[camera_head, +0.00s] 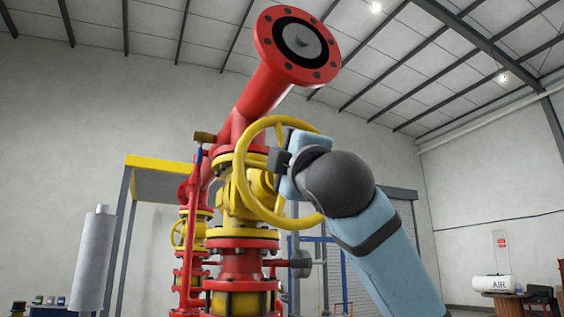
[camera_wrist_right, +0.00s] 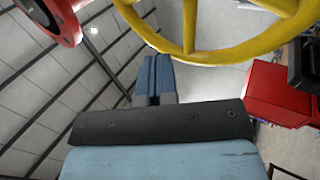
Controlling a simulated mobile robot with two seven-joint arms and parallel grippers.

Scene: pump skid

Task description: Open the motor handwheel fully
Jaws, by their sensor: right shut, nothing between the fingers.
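A large yellow handwheel (camera_head: 241,150) stands on the yellow valve body of the red pipework in the head view. It faces right and is tilted toward me. Its rim and spokes also cross the top of the right wrist view (camera_wrist_right: 235,52). My left gripper is not in view.
A yellow-topped frame (camera_head: 160,163) and a grey cylinder (camera_head: 93,260) stand at the left. A white AIR tank (camera_head: 492,283) is far right.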

